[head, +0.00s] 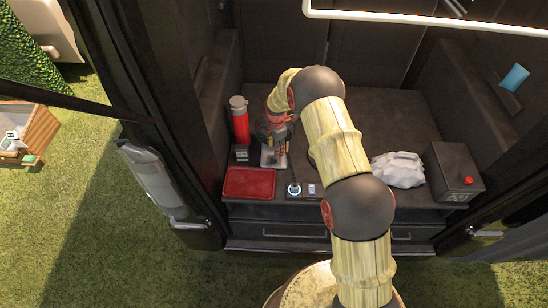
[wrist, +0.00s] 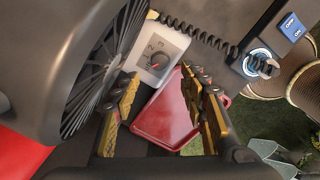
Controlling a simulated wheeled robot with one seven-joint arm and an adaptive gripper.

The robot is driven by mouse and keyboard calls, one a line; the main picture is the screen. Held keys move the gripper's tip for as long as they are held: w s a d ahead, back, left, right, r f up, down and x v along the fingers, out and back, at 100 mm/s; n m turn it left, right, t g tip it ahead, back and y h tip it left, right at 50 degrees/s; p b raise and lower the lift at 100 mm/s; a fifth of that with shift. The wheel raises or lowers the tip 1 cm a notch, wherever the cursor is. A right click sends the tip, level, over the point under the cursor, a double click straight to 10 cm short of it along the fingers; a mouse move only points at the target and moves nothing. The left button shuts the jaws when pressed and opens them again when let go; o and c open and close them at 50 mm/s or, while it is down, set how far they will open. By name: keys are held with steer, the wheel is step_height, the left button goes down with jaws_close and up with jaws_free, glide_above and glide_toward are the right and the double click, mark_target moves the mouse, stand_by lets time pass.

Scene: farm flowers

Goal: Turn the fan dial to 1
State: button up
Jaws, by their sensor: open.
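The fan (wrist: 98,75), with a dark ribbed grille, fills the left of the wrist view. The numerals 2 and 3 are legible; the exact dial setting is not clear. My gripper (wrist: 163,82) is open and empty, its fingers apart, with the dial beyond the gap between them. In the head view my gripper (head: 275,148) is above the grey box (head: 268,160), hiding much of the fan and the dial.
A red tray (head: 249,183) lies in front of the box, with a red bottle (head: 240,124) behind left. A coiled black cord (wrist: 205,35) runs to a round socket (wrist: 262,62) near a blue switch (wrist: 292,27). A white bag (head: 398,170) and dark box (head: 454,172) stand right.

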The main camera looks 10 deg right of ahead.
steer(key=f, duration=0.7)
steer(key=shift+w+a+f+b, duration=0.1)
steer(key=shift+w+f+b, duration=0.1)
steer(key=shift+f+b, duration=0.1)
steer(key=shift+c, duration=0.2)
jaws_close()
